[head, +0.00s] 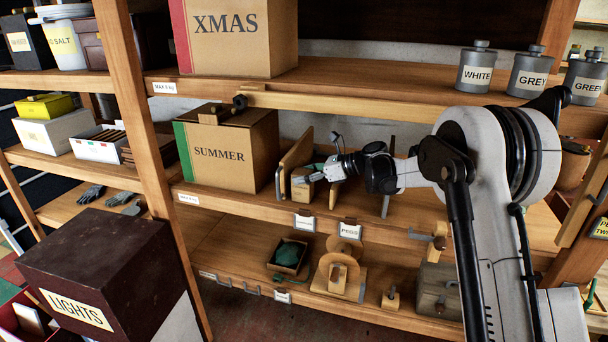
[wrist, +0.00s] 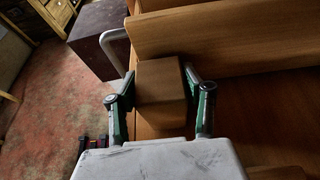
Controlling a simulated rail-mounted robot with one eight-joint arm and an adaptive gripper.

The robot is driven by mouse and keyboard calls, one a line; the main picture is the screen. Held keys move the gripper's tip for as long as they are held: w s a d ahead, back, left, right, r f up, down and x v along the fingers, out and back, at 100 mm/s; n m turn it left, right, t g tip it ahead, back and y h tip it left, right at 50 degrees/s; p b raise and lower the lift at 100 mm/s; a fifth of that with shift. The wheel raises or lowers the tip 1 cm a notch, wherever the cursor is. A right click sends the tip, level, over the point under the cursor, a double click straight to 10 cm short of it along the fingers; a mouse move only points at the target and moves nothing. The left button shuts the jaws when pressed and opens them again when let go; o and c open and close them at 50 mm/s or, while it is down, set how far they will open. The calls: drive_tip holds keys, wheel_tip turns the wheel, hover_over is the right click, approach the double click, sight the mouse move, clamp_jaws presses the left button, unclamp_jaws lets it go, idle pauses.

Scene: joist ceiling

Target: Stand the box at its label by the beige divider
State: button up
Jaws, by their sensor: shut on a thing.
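A small brown box (head: 302,190) is between the fingers of my gripper (head: 314,176) at the middle shelf. In the wrist view my gripper (wrist: 160,84) has a finger on each side of the box (wrist: 162,72), shut on it. A beige divider (head: 294,158) stands just left of the box in the head view; a broad tan board (wrist: 225,38) lies close beyond the box in the wrist view. A white label (head: 304,223) hangs on the shelf edge below the box; its text is too small to read. I cannot tell whether the box's base touches the shelf.
The SUMMER box (head: 222,155) stands left of the divider. Another upright board (head: 386,200) stands to the right. A second label reading PEGS (head: 349,231) is on the shelf edge. The XMAS box (head: 235,38) and grey cans (head: 477,70) are on the shelf above.

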drive_tip(key=shift+f, duration=0.1)
drive_tip(key=o, duration=1.4)
drive_tip(key=shift+o, duration=0.2)
drive_tip(key=v, duration=0.7)
drive_tip(key=shift+d+r, duration=0.2)
drive_tip(key=shift+d, duration=0.05)
drive_tip(key=shift+s, duration=0.1)
